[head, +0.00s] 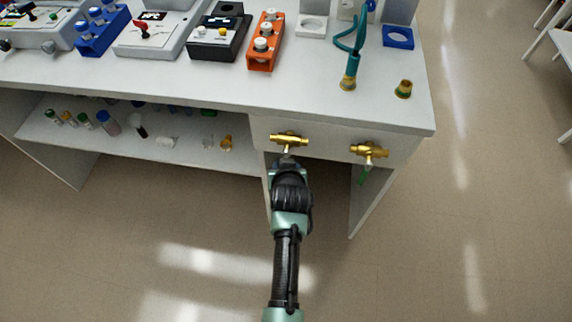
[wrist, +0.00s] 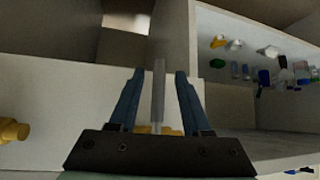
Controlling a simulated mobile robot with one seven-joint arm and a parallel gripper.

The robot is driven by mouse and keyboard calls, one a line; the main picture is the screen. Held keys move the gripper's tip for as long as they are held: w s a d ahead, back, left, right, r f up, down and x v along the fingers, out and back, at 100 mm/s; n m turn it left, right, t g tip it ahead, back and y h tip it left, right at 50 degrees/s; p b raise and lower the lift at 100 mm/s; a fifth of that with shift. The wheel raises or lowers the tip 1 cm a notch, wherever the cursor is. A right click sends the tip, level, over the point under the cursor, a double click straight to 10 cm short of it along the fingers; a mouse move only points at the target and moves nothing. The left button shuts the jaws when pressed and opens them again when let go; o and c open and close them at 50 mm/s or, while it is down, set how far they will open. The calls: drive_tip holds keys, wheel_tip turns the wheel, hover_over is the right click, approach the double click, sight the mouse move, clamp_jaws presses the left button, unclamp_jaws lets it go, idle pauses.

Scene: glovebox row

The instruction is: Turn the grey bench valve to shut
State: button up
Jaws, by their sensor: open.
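The grey bench valve has a brass body (head: 289,139) on the bench's front panel, its ends pointing left and right. Its grey lever (wrist: 158,92) points away from the body, and in the head view it hangs down toward my gripper. My gripper (wrist: 159,73) is open, with one blue finger on each side of the lever. Narrow gaps show between the lever and both fingers. In the head view my gripper (head: 287,164) is just below the valve body and hides most of the lever. The brass body shows only partly behind my gripper in the wrist view.
A second brass valve (head: 369,151) with a green lever (head: 364,176) is to the right. A shelf (head: 185,152) with several small bottles lies under the bench at left. The bench top (head: 210,85) holds devices and a teal hose (head: 353,58). Open floor lies in front.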

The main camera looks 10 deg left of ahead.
drive_tip(key=p+v, duration=0.2)
drive_tip(key=v, duration=1.1)
idle(0.6)
